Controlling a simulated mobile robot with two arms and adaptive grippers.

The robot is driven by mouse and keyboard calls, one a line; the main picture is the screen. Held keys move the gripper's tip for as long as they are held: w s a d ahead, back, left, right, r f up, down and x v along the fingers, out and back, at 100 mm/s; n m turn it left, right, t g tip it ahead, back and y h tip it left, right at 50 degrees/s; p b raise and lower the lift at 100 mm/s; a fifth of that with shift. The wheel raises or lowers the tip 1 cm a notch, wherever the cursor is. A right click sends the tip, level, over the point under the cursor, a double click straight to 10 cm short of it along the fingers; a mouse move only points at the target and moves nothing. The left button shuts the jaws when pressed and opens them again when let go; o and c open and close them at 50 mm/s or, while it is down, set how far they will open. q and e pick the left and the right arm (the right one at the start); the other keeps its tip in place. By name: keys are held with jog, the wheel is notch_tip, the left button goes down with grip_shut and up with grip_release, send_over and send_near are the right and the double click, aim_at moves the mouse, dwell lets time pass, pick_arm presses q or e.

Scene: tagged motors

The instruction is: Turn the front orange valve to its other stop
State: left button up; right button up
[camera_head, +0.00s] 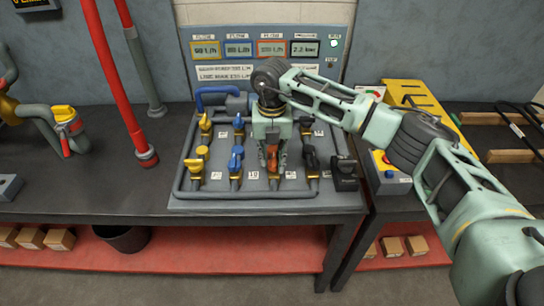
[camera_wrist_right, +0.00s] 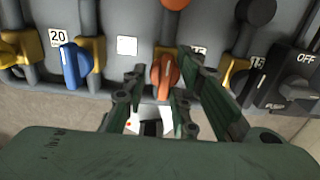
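The front orange valve (camera_head: 273,160) sits in the front row of the valve board, on a brass fitting. In the right wrist view its handle (camera_wrist_right: 165,76) points towards the camera, roughly in line with its pipe. My right gripper (camera_head: 273,149) reaches down over it from above. In the right wrist view the fingers of my right gripper (camera_wrist_right: 162,66) stand on both sides of the orange handle, with a visible gap at the left finger. Another orange part (camera_wrist_right: 172,4) shows at the top edge behind it. My left gripper is not in view.
A blue valve (camera_wrist_right: 74,66) stands left of the orange one, and a dark valve (camera_head: 311,160) stands right. A black switch box marked OFF (camera_wrist_right: 290,90) is further right. A panel with several displays (camera_head: 262,55) rises behind.

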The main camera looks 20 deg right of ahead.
aim_at(272, 159)
jog(key=shift+o, duration=0.9)
jog(key=shift+f, duration=0.1)
notch_tip(272, 159, up, 12)
